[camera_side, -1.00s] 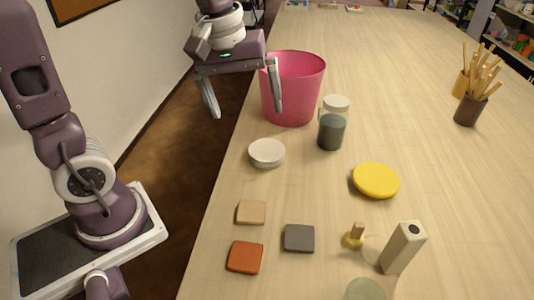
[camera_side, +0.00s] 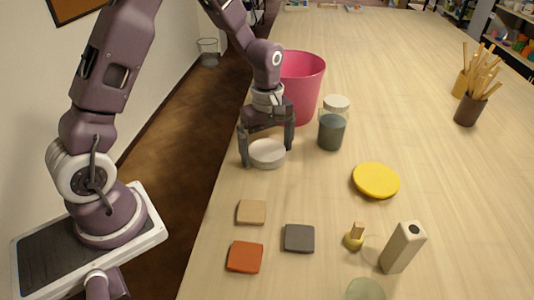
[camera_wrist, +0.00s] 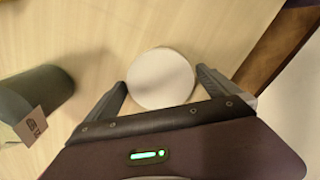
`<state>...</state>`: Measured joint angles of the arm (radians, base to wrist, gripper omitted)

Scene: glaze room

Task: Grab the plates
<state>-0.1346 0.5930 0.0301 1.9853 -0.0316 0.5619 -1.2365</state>
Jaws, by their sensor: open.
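A white round dish (camera_side: 267,155), which could be a small plate or a stack, sits near the table's left edge; its top shows as a white disc in the wrist view (camera_wrist: 161,80). My gripper (camera_side: 268,150) is open and lowered over it, one finger on each side. In the wrist view the fingers (camera_wrist: 161,84) flank the disc; I cannot tell whether they touch it. A yellow plate (camera_side: 376,180) lies to the right, clear of my gripper. A pale green round piece (camera_side: 366,290) is cut off by the bottom edge.
A pink bucket (camera_side: 303,85) stands behind my gripper, and a jar with dark contents (camera_side: 331,132) stands close to its right. Tan (camera_side: 251,212), grey (camera_side: 299,238) and orange (camera_side: 245,257) tiles lie in front. A beige block (camera_side: 402,248) stands front right.

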